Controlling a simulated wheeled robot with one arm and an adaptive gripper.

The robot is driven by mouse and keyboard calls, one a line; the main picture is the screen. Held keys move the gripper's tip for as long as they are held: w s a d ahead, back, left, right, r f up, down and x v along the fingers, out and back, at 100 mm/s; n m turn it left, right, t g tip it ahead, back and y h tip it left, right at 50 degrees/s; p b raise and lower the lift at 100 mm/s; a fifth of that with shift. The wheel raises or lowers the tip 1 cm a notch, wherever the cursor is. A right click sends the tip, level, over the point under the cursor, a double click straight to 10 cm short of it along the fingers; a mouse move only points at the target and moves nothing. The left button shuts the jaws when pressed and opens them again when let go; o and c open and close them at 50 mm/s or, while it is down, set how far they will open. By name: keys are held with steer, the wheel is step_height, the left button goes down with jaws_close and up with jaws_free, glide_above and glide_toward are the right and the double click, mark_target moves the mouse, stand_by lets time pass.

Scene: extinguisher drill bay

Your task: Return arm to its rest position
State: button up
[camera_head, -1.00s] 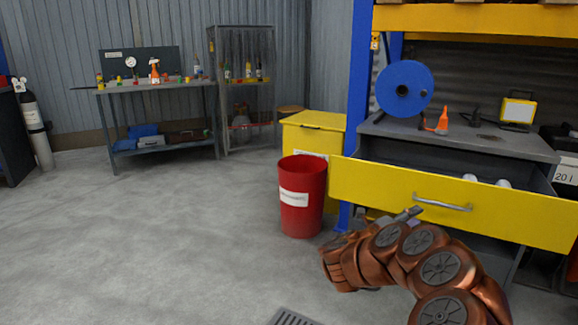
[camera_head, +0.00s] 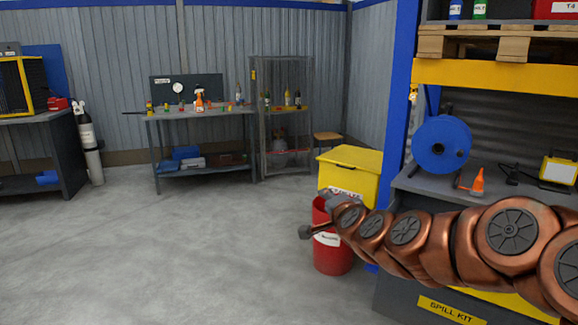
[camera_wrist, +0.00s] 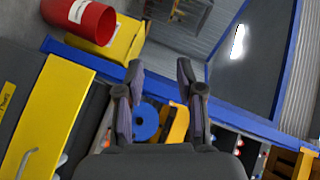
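My copper arm reaches across the right side of the head view. It ends at my gripper (camera_head: 314,214), in front of the red bin (camera_head: 333,255) in the picture. In the wrist view my gripper (camera_wrist: 160,72) is open, its two dark fingers apart with nothing between them. The red bin also shows at the upper left there (camera_wrist: 84,20). The yellow drawer front (camera_wrist: 48,112) is at the left of the wrist view. In the head view my arm hides most of it.
A yellow spill-kit bin (camera_head: 347,178) stands behind the red bin. The floor (camera_head: 170,250) at left is clear.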

steer(key=s+a+r+n+g+y+p, duration=0.15)
steer(key=s+n+g+p, duration=0.3)
steer(key=s, duration=0.45)
steer(key=s+a+r+n+g+y+p, duration=0.1)
steer(key=s+a+n+g+p, duration=0.3)
steer(key=s, duration=0.6)
steer(key=s+d+r+n+g+h+p, duration=0.1)
steer(key=s+d+g+p, duration=0.2)
steer(key=s, duration=0.7)
steer(key=s+d+n+g+h+p, duration=0.1)
steer(key=s+d+p, duration=0.3)
steer(key=s, duration=0.5)
steer(key=s+d+r+n+g+h+p, duration=0.1)
steer(key=s+d+g+h+p, duration=0.2)
steer(key=s+d, duration=0.4)
steer(key=s+g+p, duration=0.1)
steer(key=s, duration=0.2)
steer(key=shift+s+r+g, duration=0.3)
steer(key=shift+g, duration=0.05)
